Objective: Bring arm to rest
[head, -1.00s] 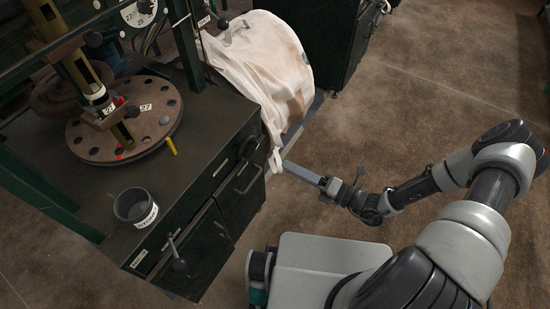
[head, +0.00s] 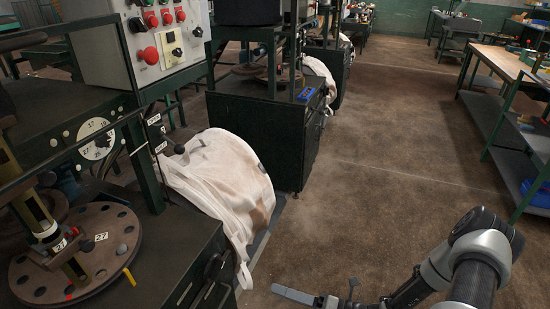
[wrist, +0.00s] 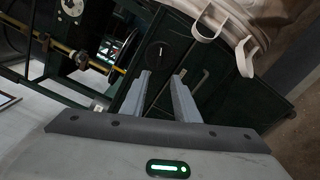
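My gripper (head: 292,295) is at the bottom of the head view, low over the brown floor and to the right of the hanging bag. In the wrist view its two fingers (wrist: 161,78) stand apart with nothing between them. The white bulk bag (head: 215,182) hangs on the side of the dark green machine (head: 190,255). The gripper is apart from the bag. The bag's cloth and a strap loop (wrist: 207,30) show at the top right of the wrist view.
A control box (head: 150,50) with red buttons stands above a round plate with holes (head: 75,255). More machines (head: 265,140) with bags line the left. A workbench (head: 505,65) stands at right. The floor (head: 370,180) between is clear.

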